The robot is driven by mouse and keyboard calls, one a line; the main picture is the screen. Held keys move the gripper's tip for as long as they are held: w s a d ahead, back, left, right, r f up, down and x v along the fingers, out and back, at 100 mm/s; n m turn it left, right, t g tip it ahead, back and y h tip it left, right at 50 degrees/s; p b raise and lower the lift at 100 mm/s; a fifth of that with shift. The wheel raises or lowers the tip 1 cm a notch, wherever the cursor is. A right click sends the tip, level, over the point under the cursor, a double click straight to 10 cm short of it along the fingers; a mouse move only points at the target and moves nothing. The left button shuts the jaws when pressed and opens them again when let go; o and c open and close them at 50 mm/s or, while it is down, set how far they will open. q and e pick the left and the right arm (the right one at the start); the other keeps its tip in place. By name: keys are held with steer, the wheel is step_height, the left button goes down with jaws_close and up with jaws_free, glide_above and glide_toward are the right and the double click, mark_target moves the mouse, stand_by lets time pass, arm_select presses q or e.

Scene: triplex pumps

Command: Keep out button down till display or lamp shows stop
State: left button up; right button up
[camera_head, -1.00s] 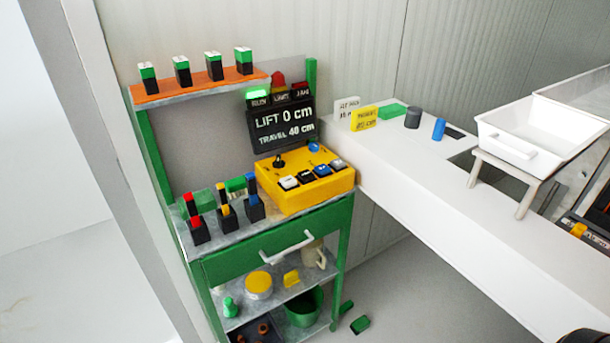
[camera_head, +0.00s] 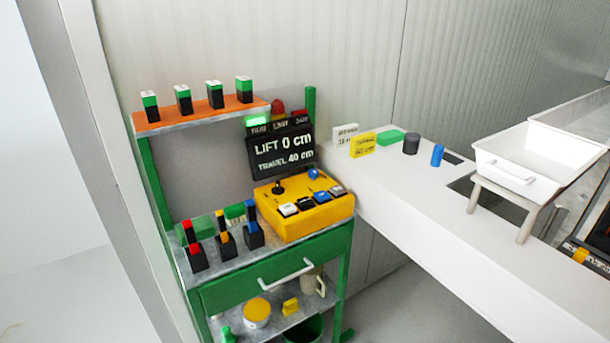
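A yellow control box (camera_head: 303,218) stands on the green bench. Its front row has a white button (camera_head: 288,209), a black button (camera_head: 305,203), a blue button (camera_head: 321,197) and a grey button (camera_head: 337,191). A black joystick (camera_head: 278,187) and a round blue knob (camera_head: 314,173) sit behind them. Which button is "out" cannot be read. The black display (camera_head: 282,149) reads LIFT 0 cm and TRAVEL 40 cm. Above it the green lamp (camera_head: 257,121) is lit bright; two red lamps (camera_head: 278,107) beside it look unlit. Neither of my grippers is in view.
Black blocks with coloured tops (camera_head: 223,239) stand left of the box. An orange shelf (camera_head: 200,114) holds several green-topped blocks. A white counter (camera_head: 410,205) on the right carries signs, small cylinders and a white tub (camera_head: 540,150). The drawer handle (camera_head: 287,272) sticks out below.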

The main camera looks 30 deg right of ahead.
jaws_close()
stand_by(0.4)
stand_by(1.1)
